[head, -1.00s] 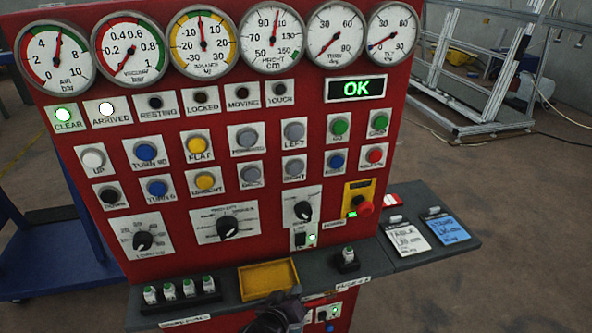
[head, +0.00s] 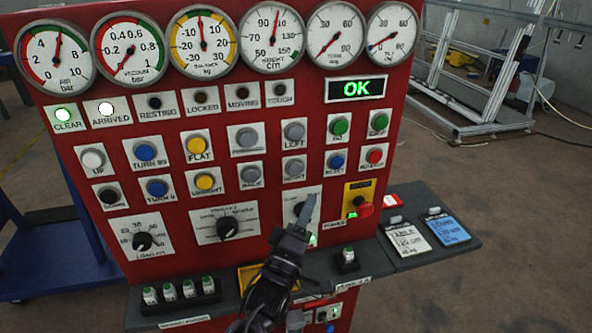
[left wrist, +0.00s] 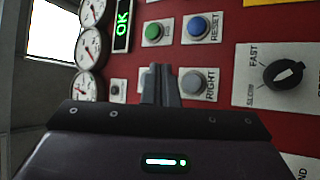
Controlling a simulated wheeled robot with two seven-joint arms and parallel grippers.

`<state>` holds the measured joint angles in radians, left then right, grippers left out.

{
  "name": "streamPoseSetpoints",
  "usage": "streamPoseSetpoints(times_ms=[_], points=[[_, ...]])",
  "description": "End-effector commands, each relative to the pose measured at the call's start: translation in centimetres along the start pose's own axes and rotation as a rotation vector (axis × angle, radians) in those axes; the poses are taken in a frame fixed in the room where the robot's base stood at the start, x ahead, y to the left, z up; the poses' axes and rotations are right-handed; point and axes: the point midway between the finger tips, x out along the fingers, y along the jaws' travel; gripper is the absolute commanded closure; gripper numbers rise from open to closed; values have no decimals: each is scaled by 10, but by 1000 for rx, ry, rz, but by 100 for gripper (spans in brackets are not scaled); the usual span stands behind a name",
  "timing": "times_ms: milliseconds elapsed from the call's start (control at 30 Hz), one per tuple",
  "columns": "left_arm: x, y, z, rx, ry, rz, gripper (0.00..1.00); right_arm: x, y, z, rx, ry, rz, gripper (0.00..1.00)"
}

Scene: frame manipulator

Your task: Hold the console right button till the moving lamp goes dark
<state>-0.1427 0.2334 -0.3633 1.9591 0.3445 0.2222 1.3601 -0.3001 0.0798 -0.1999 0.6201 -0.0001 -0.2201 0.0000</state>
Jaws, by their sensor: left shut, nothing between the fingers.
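The grey button labelled RIGHT (head: 293,168) is on the red console's face, under the grey LEFT button (head: 294,132). It also shows in the left wrist view (left wrist: 193,82), just right of my fingertips. My left gripper (head: 309,200) is shut and empty, pointing up in front of the console. In the head view its tips are below the button and over the speed dial's plate. In the left wrist view the closed fingers (left wrist: 160,80) stand beside the button; no contact is visible. The MOVING lamp (head: 242,91) is dark. My right gripper is out of view.
The CLEAR lamp (head: 64,114) and ARRIVED lamp (head: 106,109) are lit. The display (head: 356,88) reads OK. A red emergency knob (head: 364,209) juts out at the right. A shelf (head: 403,258) with a yellow tray (head: 249,274) and tags runs below.

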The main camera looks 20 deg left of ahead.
Motion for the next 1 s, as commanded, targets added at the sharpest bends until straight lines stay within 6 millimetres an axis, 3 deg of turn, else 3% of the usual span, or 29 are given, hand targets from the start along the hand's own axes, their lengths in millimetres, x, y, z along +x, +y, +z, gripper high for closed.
streamPoseSetpoints(times_ms=[267,700,1000], points=[[4,-4,-3,4,0,-1,100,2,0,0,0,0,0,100],[44,-33,-32,6,0,0,100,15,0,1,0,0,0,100],[60,-45,-44,4,0,-2,100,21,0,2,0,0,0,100]])
